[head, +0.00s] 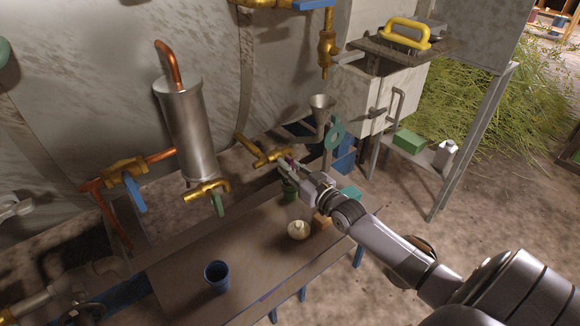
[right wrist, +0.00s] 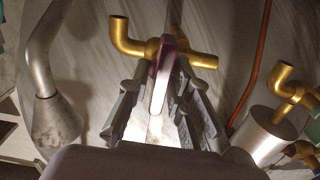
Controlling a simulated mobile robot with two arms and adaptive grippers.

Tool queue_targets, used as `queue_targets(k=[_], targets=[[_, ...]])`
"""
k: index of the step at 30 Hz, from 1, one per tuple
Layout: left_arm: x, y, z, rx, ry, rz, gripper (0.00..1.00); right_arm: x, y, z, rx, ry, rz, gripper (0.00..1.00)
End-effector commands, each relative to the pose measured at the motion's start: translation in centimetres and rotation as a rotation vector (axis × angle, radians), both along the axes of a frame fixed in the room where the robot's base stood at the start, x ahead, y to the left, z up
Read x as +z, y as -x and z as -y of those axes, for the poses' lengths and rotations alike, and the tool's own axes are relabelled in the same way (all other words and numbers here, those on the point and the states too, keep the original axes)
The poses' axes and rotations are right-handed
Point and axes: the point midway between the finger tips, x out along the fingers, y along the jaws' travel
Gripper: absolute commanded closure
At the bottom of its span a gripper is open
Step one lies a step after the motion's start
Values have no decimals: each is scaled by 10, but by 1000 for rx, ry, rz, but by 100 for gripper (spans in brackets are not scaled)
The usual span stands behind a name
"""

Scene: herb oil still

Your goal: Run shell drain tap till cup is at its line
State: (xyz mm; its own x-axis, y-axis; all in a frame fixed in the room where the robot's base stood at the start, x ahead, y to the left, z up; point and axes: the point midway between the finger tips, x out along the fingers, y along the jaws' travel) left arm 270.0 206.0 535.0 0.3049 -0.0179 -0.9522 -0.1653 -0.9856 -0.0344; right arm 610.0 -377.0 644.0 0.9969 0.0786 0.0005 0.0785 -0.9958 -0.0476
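A brass tap (head: 265,153) comes off a pipe on the big tank, above the bench. In the right wrist view, the brass tap (right wrist: 165,52) has a purple and pale lever (right wrist: 162,76). My right gripper (head: 287,166) reaches this tap, and its fingers (right wrist: 162,80) stand on both sides of the lever. I cannot tell whether they press on it. A dark green cup (head: 289,194) stands on the bench below, partly hidden by my gripper; its line and level are not visible. A second brass tap (head: 206,190) with a green lever is under the silver cylinder (head: 188,125). My left gripper is not in view.
A blue cup (head: 216,277) and a small cream pot (head: 298,230) stand on the bench (head: 180,265). A metal funnel (head: 322,103) rises behind my gripper. A tap with a blue lever (head: 135,192) is at left. The bench between the blue cup and cream pot is clear.

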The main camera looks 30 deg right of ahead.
Motion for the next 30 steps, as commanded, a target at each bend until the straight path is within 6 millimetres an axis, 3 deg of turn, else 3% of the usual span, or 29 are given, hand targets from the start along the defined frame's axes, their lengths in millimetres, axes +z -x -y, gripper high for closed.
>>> queue_targets(k=[4,16,30], targets=[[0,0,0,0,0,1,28,0,0,0,0,2,0,69],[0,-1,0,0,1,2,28,-1,7,1,0,3,-3,69],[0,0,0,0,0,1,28,-1,93,7,0,3,-4,69]])
